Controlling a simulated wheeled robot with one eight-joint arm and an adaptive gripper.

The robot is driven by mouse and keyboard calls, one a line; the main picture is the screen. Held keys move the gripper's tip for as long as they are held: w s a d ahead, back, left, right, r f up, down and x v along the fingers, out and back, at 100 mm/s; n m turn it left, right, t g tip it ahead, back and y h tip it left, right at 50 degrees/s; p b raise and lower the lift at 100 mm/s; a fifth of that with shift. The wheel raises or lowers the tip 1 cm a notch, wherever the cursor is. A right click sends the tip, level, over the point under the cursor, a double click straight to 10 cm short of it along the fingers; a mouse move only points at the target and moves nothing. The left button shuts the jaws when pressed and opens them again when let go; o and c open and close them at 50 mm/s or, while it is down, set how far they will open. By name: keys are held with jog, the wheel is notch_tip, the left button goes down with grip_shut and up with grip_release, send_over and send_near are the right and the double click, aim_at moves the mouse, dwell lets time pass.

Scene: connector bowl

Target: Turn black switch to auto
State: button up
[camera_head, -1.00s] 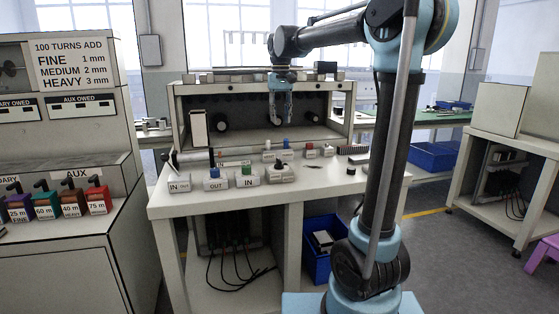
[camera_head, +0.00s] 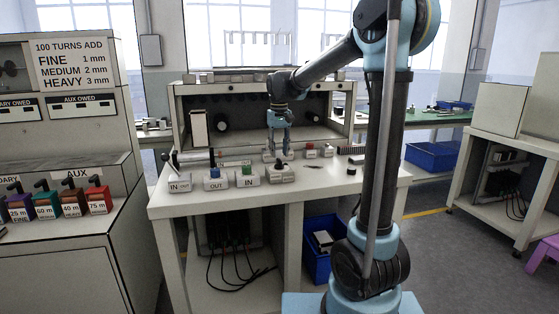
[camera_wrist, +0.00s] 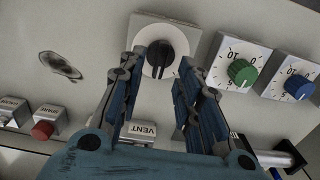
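The black switch (camera_wrist: 160,56) is a round black knob on a white plate. It is at the top middle of the wrist view, with a white mark on its face; no "auto" label is readable. In the head view the black switch (camera_head: 281,166) is on the front of the white bench. My gripper (camera_head: 277,158) is just above it, pointing down. In the wrist view the fingers of my gripper (camera_wrist: 159,72) are apart on either side of the knob, with nothing held. I cannot tell whether they touch it.
A green knob (camera_wrist: 242,72) and a blue knob (camera_wrist: 297,86) on numbered plates stand beside the switch.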

aim_at(279, 160)
jog(key=shift+f, duration=1.9)
grip_shut()
